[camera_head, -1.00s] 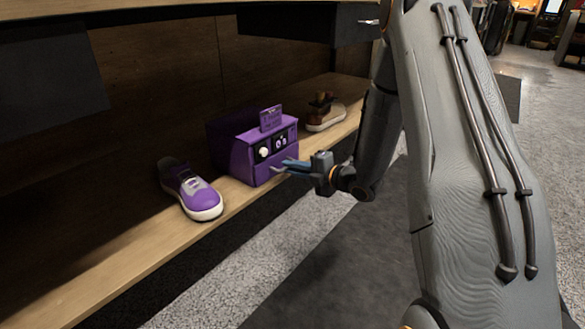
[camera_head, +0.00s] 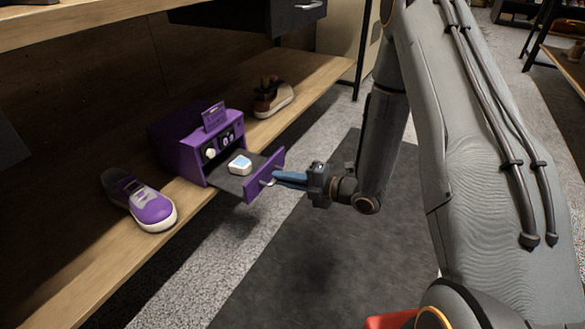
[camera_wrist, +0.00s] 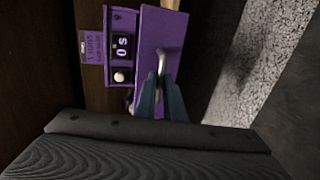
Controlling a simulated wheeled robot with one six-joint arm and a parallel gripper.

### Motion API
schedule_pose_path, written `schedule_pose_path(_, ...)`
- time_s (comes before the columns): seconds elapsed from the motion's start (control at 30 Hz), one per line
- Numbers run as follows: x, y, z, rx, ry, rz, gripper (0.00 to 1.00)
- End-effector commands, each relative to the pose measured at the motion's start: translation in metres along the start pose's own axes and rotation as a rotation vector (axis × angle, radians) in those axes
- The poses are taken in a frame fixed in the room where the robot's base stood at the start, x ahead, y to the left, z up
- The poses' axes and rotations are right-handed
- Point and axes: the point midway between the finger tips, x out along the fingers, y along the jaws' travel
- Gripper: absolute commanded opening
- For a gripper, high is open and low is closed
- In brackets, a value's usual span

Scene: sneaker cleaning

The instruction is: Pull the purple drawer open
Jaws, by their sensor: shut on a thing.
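The purple drawer (camera_head: 262,178) stands pulled out of the purple box (camera_head: 206,146) on the wooden shelf. My gripper (camera_head: 275,179) is shut on the metal handle (camera_head: 267,182) at the drawer's front. In the wrist view, the blue fingers of my gripper (camera_wrist: 161,92) close around the handle (camera_wrist: 161,64), and the drawer's purple front (camera_wrist: 150,38) stands out from the box. The block is hidden in the wrist view.
A purple and white sneaker (camera_head: 146,204) stands left of the box on the shelf (camera_head: 95,262). A brown sneaker (camera_head: 273,97) stands farther back to the right. A dark drawer with a handle (camera_head: 305,8) hangs above. The floor mat (camera_head: 300,260) in front is clear.

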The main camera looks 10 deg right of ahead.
Motion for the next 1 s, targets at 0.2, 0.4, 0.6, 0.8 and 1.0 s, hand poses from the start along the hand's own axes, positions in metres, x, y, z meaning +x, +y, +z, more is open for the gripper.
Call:
schedule_pose_path(0.2, 0.001, 0.0, -0.006, -0.003, 0.012, 0.0, 0.0)
schedule_pose_path(0.4, 0.0, 0.0, -0.006, -0.002, 0.012, 0.0, 0.0)
schedule_pose_path(0.6, 0.0, -0.001, -0.005, -0.002, 0.01, 0.0, 0.27)
schedule_pose_path(0.8, -0.001, 0.0, -0.004, -0.002, 0.008, 0.0, 0.27)
schedule_pose_path(1.0, -0.02, 0.001, -0.003, 0.0, 0.005, 0.0, 0.27)
